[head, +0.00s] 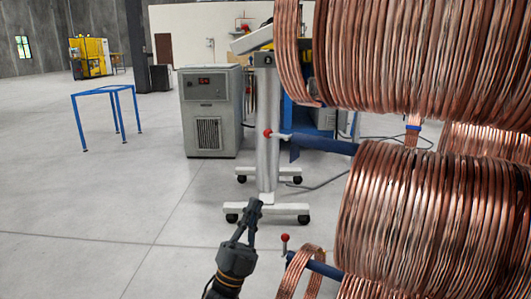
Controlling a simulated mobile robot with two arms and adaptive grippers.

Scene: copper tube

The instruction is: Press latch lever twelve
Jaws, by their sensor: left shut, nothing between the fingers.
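Two latch levers with red ball knobs show on the copper coil rack. The lower lever (285,239) stands upright near the end of a blue bar at the bottom. The upper lever (268,133) points left near the end of a higher blue bar. No number is readable on either, so I cannot tell which is twelve. My left gripper (254,207) rises from the bottom middle, shut and empty. In the picture it is left of and a little above the lower lever, apart from it. My right gripper is not in view.
Large copper tube coils (430,215) fill the right side on blue bars (325,145). Behind stand a wheeled grey post (266,120) and a grey cabinet (207,125). A blue frame (104,92) stands at the left.

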